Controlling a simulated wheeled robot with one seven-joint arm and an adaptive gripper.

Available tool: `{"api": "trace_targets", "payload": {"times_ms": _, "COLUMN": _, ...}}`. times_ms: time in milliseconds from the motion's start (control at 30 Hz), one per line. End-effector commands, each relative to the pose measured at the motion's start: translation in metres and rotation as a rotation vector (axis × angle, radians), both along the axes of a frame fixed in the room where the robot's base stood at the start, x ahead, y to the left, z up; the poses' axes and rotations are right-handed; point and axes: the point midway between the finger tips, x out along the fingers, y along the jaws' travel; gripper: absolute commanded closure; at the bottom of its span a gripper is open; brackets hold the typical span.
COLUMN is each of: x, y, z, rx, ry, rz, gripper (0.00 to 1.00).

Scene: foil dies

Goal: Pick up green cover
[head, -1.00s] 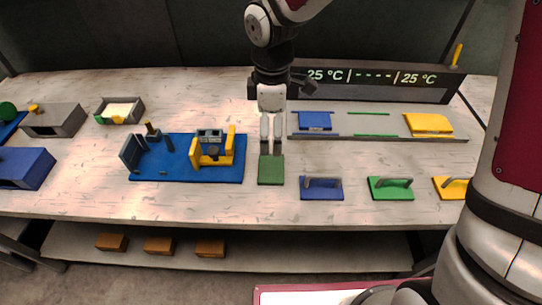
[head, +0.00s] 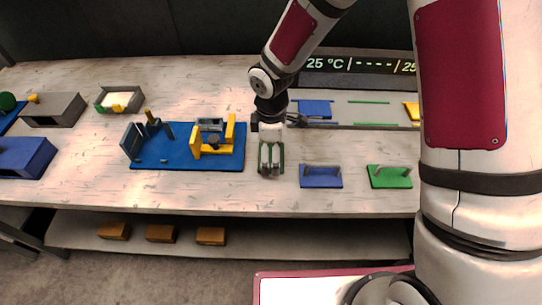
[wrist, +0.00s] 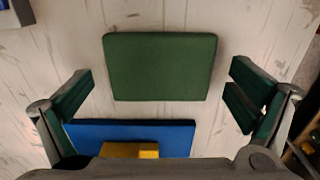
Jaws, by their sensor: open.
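A flat, dark green square piece (wrist: 160,66) lies on the table under my gripper in the wrist view. My gripper (head: 270,172) is open and points down over it, with the two fingers apart on either side in the wrist view (wrist: 160,98). The piece lies a little ahead of the fingertips there, and I see no contact. In the head view the fingers mostly hide it. A brighter green plate with a handle (head: 390,178) lies to the right of my gripper.
A blue board (head: 180,158) with yellow and grey fixtures lies just left of my gripper. A blue handled plate (head: 321,178) lies to the right. A grey rail with a blue block (head: 314,108) and a display (head: 350,66) stand behind. Bare table lies in front.

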Motion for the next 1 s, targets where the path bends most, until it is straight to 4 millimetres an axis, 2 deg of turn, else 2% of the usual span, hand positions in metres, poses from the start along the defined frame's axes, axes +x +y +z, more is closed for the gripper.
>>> {"api": "trace_targets", "payload": {"times_ms": 267, "x": 0.000, "y": 0.000, "z": -0.003, "rx": 0.001, "ry": -0.001, "rz": 0.000, "gripper": 0.02}}
{"api": "trace_targets", "payload": {"times_ms": 400, "x": 0.000, "y": 0.000, "z": -0.002, "rx": 0.001, "ry": -0.001, "rz": 0.000, "gripper": 0.34}}
{"api": "trace_targets", "payload": {"times_ms": 467, "x": 0.000, "y": 0.000, "z": -0.002, "rx": 0.001, "ry": -0.001, "rz": 0.000, "gripper": 0.45}}
{"api": "trace_targets", "payload": {"times_ms": 533, "x": 0.000, "y": 0.000, "z": -0.002, "rx": 0.000, "ry": 0.000, "rz": 0.000, "gripper": 0.45}}
{"api": "trace_targets", "payload": {"times_ms": 567, "x": 0.000, "y": 0.000, "z": -0.002, "rx": 0.001, "ry": -0.001, "rz": 0.000, "gripper": 0.50}}
{"api": "trace_targets", "payload": {"times_ms": 833, "x": 0.000, "y": 0.000, "z": -0.001, "rx": 0.001, "ry": -0.001, "rz": 0.000, "gripper": 0.50}}
{"api": "trace_targets", "payload": {"times_ms": 1000, "x": 0.001, "y": 0.000, "z": 0.010, "rx": 0.002, "ry": -0.003, "rz": -0.001, "gripper": 0.50}}
